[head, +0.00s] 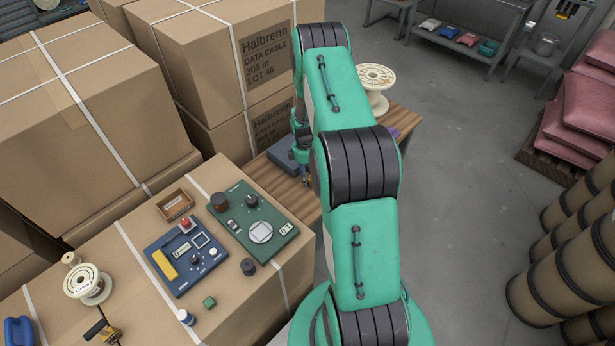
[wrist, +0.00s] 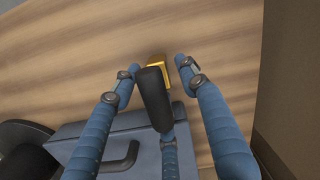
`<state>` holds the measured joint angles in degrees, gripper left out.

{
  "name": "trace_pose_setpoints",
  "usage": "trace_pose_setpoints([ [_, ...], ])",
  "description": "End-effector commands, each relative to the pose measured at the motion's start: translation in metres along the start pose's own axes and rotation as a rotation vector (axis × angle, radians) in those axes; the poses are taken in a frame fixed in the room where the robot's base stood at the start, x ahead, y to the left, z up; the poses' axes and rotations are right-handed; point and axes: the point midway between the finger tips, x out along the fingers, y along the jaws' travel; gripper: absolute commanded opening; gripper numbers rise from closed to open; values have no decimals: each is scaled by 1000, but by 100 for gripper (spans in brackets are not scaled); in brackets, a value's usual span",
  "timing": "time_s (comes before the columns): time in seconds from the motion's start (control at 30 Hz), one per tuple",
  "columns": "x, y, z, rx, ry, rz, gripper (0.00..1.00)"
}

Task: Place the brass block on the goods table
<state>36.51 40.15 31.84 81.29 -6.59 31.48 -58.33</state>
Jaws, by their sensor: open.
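A golden brass block (wrist: 161,62) shows in the wrist view against a wooden top, between my spread fingertips. A black rounded handle-like shape (wrist: 154,92) covers part of it; I cannot tell whether the two are joined. My gripper (wrist: 156,68) is open, with blue fingers on either side of the block and no clear contact. In the head view my gripper (head: 304,178) is low over the wooden goods table (head: 285,192), partly hidden by my arm. The block is too small there to tell clearly.
A blue-grey case (head: 282,152) lies on the table beside my gripper; its handle shows in the wrist view (wrist: 121,160). A large spool (head: 374,78) stands at the table's far end. Cartons (head: 215,60) rise behind and left. A nearer carton carries a green panel (head: 253,220) and a blue panel (head: 187,258).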

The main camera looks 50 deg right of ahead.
Motion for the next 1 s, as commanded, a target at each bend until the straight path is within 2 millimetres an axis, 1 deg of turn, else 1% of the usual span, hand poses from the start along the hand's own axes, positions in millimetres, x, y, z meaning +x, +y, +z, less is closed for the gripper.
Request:
trace_pose_setpoints([
  [0.17, -7, 0, 0, 0, 1, 1, 43],
  [0.27, -16, 0, 0, 0, 1, 1, 43],
  [0.47, -44, 0, 0, 0, 1, 2, 43],
  [0.7, -84, 1, 0, 0, 1, 3, 43],
  [0.8, -98, 0, 0, 0, 0, 1, 43],
  [1.0, -117, 0, 0, 0, 0, 1, 43],
])
